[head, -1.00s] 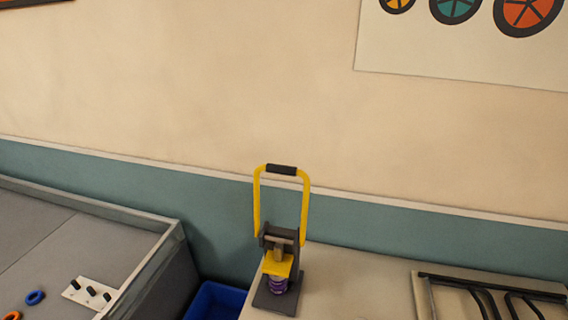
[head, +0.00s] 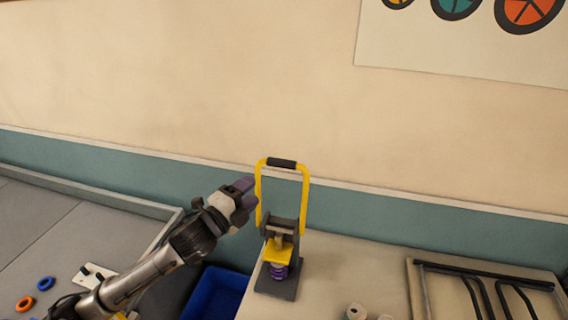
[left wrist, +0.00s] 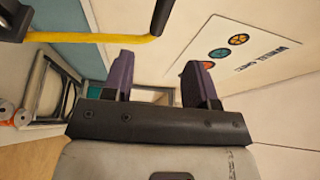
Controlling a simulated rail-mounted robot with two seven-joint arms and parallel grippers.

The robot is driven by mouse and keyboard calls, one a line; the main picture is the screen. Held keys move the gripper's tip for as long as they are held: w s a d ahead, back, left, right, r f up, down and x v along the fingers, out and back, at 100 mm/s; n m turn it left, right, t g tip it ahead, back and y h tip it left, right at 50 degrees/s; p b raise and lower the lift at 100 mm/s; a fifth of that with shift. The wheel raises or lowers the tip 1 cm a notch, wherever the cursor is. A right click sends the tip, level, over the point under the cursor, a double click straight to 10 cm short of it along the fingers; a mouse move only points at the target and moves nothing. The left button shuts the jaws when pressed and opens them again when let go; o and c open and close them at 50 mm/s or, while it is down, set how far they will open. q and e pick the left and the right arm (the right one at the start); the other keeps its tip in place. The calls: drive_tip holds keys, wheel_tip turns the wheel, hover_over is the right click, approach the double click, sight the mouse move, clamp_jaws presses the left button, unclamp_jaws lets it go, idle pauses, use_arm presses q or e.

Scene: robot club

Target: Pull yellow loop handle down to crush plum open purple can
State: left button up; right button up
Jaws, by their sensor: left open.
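The can crusher stands upright on the bench, with its yellow loop handle (head: 305,200) raised and a black grip (head: 281,164) across the top. The purple can (head: 279,271) sits in the crusher under the yellow press plate and is partly hidden by it. My left gripper (head: 247,189) is just left of the loop's upper left side; whether they touch is unclear. It is open with nothing between its purple fingers. In the left wrist view the left gripper (left wrist: 162,80) shows its fingers apart, and the yellow handle (left wrist: 85,37) with its black grip (left wrist: 161,15) lies beyond them at upper left.
A blue bin (head: 215,293) stands on the floor left of the bench (head: 345,262). A black-framed rack (head: 490,275) lies at the bench's right. A grey walled table (head: 60,220) with orange and blue rings is at left.

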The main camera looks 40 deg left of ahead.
sight(280, 166)
use_arm(q)
drive_tip(key=shift+m, duration=0.5)
drive_tip(key=w+p, duration=0.1)
drive_tip(key=w, duration=0.8)
drive_tip(key=w+p, duration=0.1)
drive_tip(key=w, duration=0.3)
drive_tip(key=shift+w+r+p, duration=0.3)
drive_tip(key=shift+w+r, duration=0.1)
drive_tip(key=shift+c, duration=0.5)
drive_tip(key=shift+a, duration=0.1)
clamp_jaws()
